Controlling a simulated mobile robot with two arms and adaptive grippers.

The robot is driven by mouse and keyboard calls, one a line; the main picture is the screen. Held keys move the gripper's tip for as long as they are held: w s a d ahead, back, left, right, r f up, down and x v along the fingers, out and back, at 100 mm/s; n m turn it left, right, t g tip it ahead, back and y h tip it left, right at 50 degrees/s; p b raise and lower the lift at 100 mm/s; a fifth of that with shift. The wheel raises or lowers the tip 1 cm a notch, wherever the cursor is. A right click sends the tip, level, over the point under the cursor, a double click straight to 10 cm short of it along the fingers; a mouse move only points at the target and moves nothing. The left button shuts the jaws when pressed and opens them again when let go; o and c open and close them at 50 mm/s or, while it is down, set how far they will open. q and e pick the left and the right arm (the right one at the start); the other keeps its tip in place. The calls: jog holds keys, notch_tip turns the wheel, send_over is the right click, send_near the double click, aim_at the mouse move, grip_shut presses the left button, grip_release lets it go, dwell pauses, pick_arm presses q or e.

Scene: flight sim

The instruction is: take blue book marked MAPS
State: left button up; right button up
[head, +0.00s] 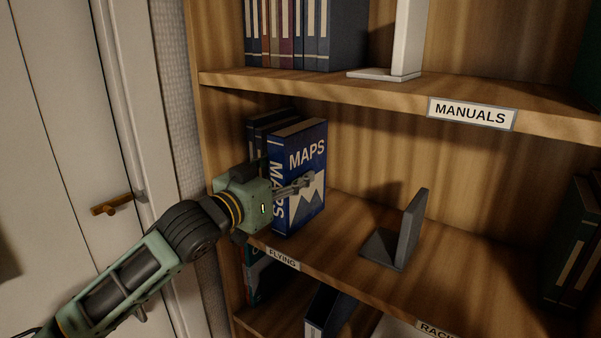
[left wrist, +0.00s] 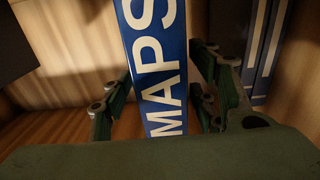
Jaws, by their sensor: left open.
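The blue book marked MAPS (head: 311,143) stands upright on the middle shelf, at its left end. Its cover with white mountains faces right and its spine faces out. My left gripper (head: 299,184) is at the book's front in the head view, partly covering it. In the left wrist view the book's spine (left wrist: 156,65) stands between the two open fingers of my left gripper (left wrist: 165,100), one on each side. I cannot tell whether a finger touches the book. My right gripper is not in view.
Dark books (head: 262,125) stand just left of the MAPS book. A grey bookend (head: 408,230) stands to the right with free shelf (head: 345,215) between. The MANUALS shelf (head: 400,88) is above. Green books (head: 572,240) are at the far right. A door handle (head: 113,205) is at left.

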pick_arm(q)
jog(key=p+x, duration=0.1)
jog(key=x, duration=0.2)
jog(key=shift+w+p, duration=0.3)
jog(key=shift+w, duration=0.1)
jog(key=shift+w+d, duration=0.2)
jog(key=shift+d, duration=0.05)
jog(key=shift+f, duration=0.1)
jog(key=shift+c, duration=0.7)
jog(key=c, duration=1.1)
grip_shut()
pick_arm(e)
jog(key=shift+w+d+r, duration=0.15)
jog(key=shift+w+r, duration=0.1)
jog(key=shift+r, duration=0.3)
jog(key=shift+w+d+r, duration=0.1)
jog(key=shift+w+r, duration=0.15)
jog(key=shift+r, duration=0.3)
